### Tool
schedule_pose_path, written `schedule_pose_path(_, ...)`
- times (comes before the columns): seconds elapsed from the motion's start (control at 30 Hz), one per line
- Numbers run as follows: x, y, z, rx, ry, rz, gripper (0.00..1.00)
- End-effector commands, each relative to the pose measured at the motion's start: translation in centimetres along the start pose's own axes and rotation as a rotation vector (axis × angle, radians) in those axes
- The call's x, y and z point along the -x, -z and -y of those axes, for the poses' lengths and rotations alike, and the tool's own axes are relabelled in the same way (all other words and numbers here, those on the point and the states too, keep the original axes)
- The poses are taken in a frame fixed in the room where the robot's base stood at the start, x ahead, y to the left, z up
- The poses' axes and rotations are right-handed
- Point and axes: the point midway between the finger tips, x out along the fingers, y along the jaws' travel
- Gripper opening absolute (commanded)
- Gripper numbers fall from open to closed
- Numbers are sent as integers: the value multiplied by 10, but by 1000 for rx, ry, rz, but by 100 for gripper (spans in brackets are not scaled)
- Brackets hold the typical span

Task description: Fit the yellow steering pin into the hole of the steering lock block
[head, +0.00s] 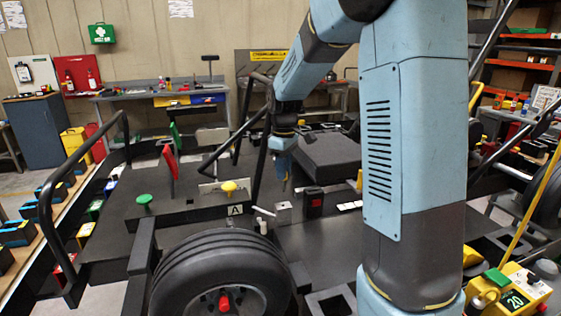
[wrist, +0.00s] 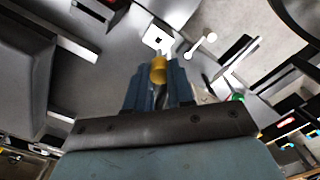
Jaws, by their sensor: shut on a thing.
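My gripper (head: 284,184) hangs point-down above the deck in the head view. In the wrist view my gripper (wrist: 160,84) is shut on the yellow steering pin (wrist: 158,68), whose yellow end shows at the fingertips. The steering lock block (wrist: 150,38) is a small pale grey block with a dark square hole in its top, just beyond the pin. In the head view the block (head: 283,211) stands on the dark deck below my fingertips, with a visible gap between. The pin's lower end is hidden, and I cannot make the pin out in the head view.
A white-ended lever (wrist: 204,45) stands close to the block. A black box with a red button (head: 314,204) is right of the block. A yellow knob (head: 229,187) and a green knob (head: 144,199) stand to the left. A large tyre (head: 222,262) is in front.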

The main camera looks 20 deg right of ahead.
Motion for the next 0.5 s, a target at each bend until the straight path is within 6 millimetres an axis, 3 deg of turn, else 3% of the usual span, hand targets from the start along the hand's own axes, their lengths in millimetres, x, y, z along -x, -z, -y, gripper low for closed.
schedule_pose_path(0.5, 1, -7, -6, -15, 0, 0, 0)
